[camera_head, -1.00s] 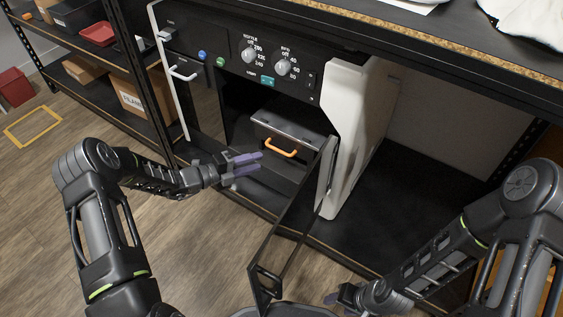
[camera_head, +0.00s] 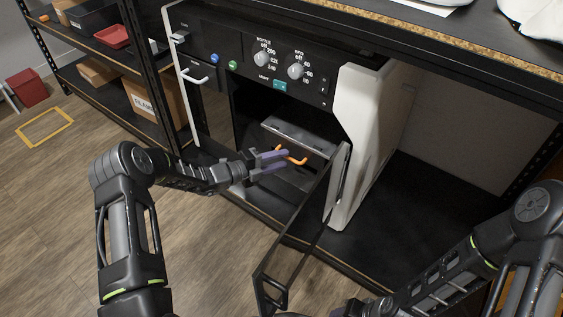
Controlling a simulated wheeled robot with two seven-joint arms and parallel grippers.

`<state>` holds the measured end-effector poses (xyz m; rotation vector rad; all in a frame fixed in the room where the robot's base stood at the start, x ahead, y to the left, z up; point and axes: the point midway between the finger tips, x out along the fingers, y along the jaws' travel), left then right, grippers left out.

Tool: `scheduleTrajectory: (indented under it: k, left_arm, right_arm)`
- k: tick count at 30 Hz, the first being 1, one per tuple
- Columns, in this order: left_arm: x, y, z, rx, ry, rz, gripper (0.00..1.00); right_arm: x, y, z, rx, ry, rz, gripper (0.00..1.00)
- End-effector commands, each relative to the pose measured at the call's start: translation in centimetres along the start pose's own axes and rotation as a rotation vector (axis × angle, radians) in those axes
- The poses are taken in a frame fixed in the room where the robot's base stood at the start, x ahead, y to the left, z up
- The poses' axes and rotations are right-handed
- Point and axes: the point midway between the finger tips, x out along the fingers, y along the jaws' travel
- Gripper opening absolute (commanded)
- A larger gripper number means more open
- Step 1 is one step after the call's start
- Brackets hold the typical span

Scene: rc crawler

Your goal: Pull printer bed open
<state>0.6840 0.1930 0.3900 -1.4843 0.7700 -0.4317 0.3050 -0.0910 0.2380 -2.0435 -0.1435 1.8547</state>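The printer (camera_head: 362,140) stands on the shelf with its front door (camera_head: 270,262) swung open toward me. Inside the chamber is the grey printer bed (camera_head: 305,138) with an orange handle (camera_head: 293,158). My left gripper (camera_head: 274,161) is at the chamber opening, its purple fingers pointing right at the left part of the handle. The fingers look parted, one above the other; I cannot tell whether they touch the handle. My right gripper (camera_head: 345,311) is at the bottom edge, mostly cut off, beyond the lower part of the door.
The open door frame stands to the right of my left gripper. Two knobs (camera_head: 296,71) and coloured buttons are on the panel above. A shelf with boxes (camera_head: 150,100) is at the left. The shelf right of the printer is bare.

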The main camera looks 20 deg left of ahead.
Motion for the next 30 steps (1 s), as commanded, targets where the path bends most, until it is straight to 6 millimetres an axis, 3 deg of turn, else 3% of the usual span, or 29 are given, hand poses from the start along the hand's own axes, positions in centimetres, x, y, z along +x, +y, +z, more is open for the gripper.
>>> scheduleTrajectory:
  k: [11, 23, 30]
  left_arm:
    - [0.97, -0.08, 0.00, 0.001, 0.000, -0.001, 0.33]
    - [0.95, -0.06, -0.01, 0.001, 0.000, 0.000, 0.01]
    - [0.94, -0.04, -0.02, 0.001, 0.000, 0.000, 0.00]
  right_arm:
    - [0.35, 0.08, -0.06, 0.000, 0.002, 0.000, 0.50]
    - [0.34, 0.09, -0.07, 0.000, 0.003, 0.000, 0.50]
    - [0.34, 0.09, -0.07, 0.000, 0.003, 0.000, 0.50]
